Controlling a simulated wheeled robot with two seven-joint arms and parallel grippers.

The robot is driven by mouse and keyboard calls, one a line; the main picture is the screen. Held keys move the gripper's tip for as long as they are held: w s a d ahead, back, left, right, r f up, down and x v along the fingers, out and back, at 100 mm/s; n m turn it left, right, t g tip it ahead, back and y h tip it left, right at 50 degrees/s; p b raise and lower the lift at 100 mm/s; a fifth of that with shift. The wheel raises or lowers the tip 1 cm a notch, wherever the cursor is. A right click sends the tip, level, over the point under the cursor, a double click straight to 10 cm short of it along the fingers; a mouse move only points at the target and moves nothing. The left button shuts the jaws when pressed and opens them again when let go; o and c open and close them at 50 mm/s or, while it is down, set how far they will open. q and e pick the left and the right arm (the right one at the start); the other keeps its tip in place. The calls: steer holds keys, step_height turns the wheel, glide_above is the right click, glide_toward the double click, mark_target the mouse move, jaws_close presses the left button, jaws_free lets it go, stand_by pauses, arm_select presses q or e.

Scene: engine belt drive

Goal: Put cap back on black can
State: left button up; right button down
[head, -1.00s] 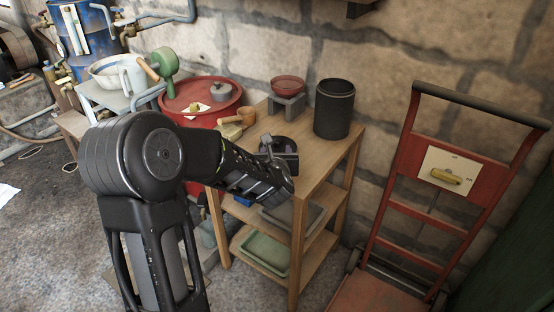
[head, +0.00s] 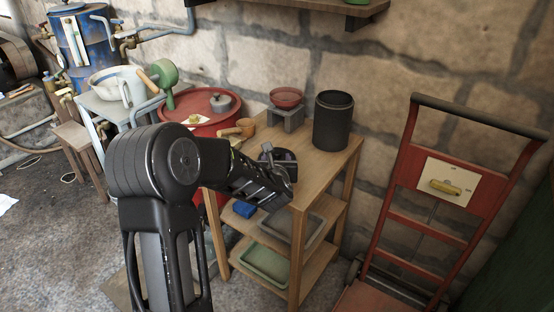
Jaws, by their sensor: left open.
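The black can (head: 333,125) stands upright at the back right of the wooden shelf unit's top, its rim uncovered. A dark round piece, which looks like the cap (head: 284,156), lies on the same top left of the can, partly hidden by my left gripper. My left gripper (head: 268,158) reaches in from the left, over the front of the top beside this dark piece. It is open; whether a finger touches the piece cannot be told. My right gripper is not in view.
A red bowl (head: 286,98) on a grey block (head: 287,118) stands left of the can. A red drum (head: 205,105) stands left, a red hand truck (head: 402,190) right. A wall shelf (head: 340,12) hangs above.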

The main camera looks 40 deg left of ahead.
mark_target(277, 154)
arm_select(q)
steer(key=x, duration=0.4)
steer(key=shift+f, duration=0.1)
steer(key=shift+d, duration=0.1)
stand_by(0.3)
jaws_close()
stand_by(0.4)
